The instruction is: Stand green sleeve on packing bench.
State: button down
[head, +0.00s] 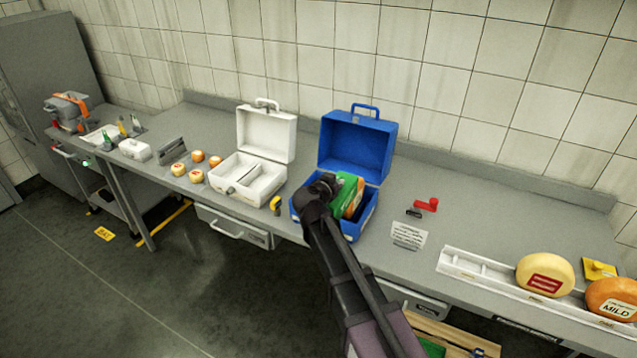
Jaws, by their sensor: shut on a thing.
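The green sleeve (345,191) is a green box-like piece with an orange and pale patch on its right face. It is at the open blue case (361,146), over or partly inside its lower half. I cannot tell whether it touches the case floor. My gripper (330,185) is at the sleeve's left side and shut on it. My arm hides the front left of the case and part of the sleeve. The packing bench (470,205) is the long grey worktop under the case.
An open white case (262,150) stands left of the blue one, with small cheeses (197,175) beyond. A yellow-black item (275,204) lies between the cases. Right are a red item (427,205), a paper sign (408,236), and a white rail (480,268) with a pale cheese wheel (545,274).

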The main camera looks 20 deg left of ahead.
aim_at(162, 142)
jog(key=z, duration=0.15)
jog(key=k, duration=0.6)
jog(key=u, duration=2.6)
